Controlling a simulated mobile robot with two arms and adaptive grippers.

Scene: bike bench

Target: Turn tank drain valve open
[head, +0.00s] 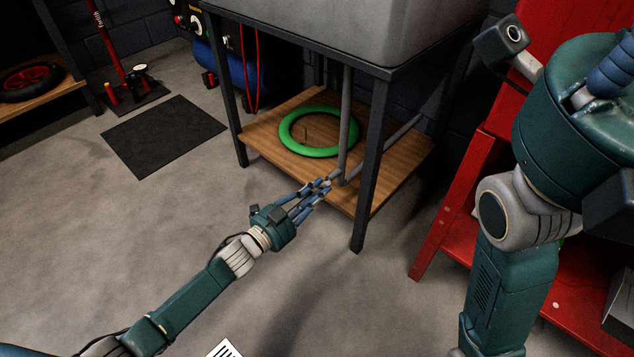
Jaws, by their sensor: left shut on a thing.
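A grey tank (350,30) rests on a dark metal frame stand. A grey drain pipe (346,125) comes down from under it to the stand's lower wooden shelf. My left gripper (325,184) reaches in from the left to the foot of this pipe, at the shelf's front edge. Its fingers are shut on a small part there, which looks like the drain valve. The fingers hide most of that part, so I cannot tell how its handle is turned.
A green ring (285,128) lies on the wooden shelf (262,142) behind the pipe. The stand's front leg (370,165) is just right of my left gripper. A dark mat (163,137) lies on open floor at the left.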

